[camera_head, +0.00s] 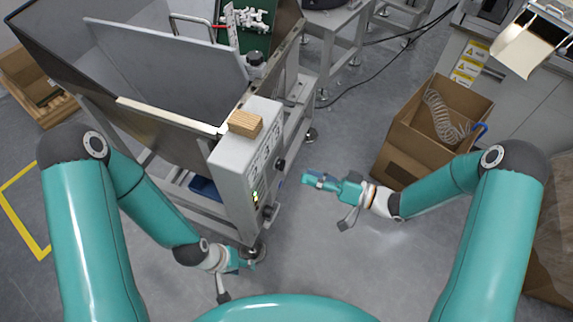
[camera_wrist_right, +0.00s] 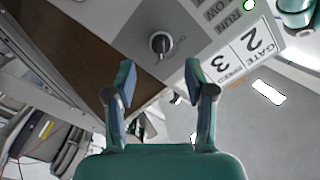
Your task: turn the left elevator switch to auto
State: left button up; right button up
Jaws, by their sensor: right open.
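A light grey control box (camera_head: 232,165) is on the side of the metal hopper machine, with dark knobs on its face, one upper (camera_head: 280,165) and one lower (camera_head: 269,213). My right gripper (camera_head: 308,179) is open and empty, just right of the box and apart from it. In the right wrist view a round grey switch knob (camera_wrist_right: 161,43) sits ahead of my open right fingers (camera_wrist_right: 160,78), untouched. Its small label is unreadable. My left gripper (camera_head: 250,264) is low by the machine's foot; its jaw opening is unclear.
A wooden block (camera_head: 245,123) lies on top of the box. An open cardboard box (camera_head: 432,130) with a clear coil stands behind my right arm. The hopper (camera_head: 150,60) fills the upper left. Grey floor between the arms is clear.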

aim_at(281, 166)
jog(key=p+x, duration=0.1)
jog(key=x, duration=0.6)
grip_shut()
jog(key=n+b, duration=0.2)
jog(key=b, duration=0.1)
jog(key=n+b, duration=0.2)
jog(key=b, duration=0.1)
jog(key=n+b, duration=0.3)
jog(key=b, duration=0.1)
jog(key=shift+w+f, duration=0.1)
jog(key=shift+f, duration=0.25)
jog(key=shift+r+n+b, duration=0.2)
jog(key=shift+n+b, duration=0.7)
jog(key=shift+b, duration=0.25)
